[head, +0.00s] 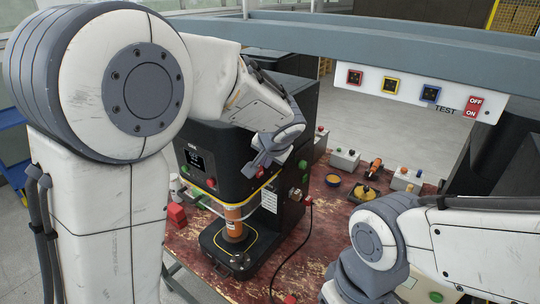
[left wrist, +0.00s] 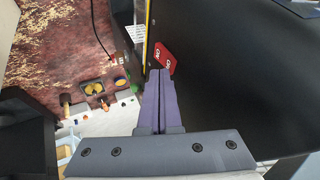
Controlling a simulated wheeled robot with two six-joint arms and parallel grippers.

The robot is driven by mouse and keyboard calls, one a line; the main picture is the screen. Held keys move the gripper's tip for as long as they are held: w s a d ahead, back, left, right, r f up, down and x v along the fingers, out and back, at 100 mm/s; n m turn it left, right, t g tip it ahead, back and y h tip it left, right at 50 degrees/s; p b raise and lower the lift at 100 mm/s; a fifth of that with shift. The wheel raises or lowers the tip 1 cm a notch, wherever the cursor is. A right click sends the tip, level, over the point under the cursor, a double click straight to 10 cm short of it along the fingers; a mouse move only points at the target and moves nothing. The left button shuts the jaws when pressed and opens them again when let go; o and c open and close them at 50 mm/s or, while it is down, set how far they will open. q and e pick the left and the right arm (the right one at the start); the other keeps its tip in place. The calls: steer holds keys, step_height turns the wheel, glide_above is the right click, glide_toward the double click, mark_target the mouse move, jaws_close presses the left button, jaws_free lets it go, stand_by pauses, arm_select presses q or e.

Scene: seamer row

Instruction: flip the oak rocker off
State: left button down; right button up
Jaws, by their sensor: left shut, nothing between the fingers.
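A black machine (head: 238,118) stands on the worn red table, with a small label above its screen that is too small to read surely. A red rocker is on its side; it shows in the left wrist view (left wrist: 164,58) just beyond the fingertips, with white lettering. My left gripper (head: 254,168) is shut and empty, its tips close to the rocker. I cannot tell whether they touch it. In the left wrist view the closed fingers (left wrist: 160,74) partly cover the rocker's lower edge. My right arm shows at the right, but its gripper is not visible.
Small button boxes (head: 345,159) stand on the table (head: 320,220).

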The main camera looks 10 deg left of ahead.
arm_select(q)
steer(key=d+b+v, duration=0.1)
steer(key=b+v, duration=0.2)
steer(key=v, duration=0.8)
steer(key=shift+r, duration=0.25)
steer(key=shift+d, duration=0.1)
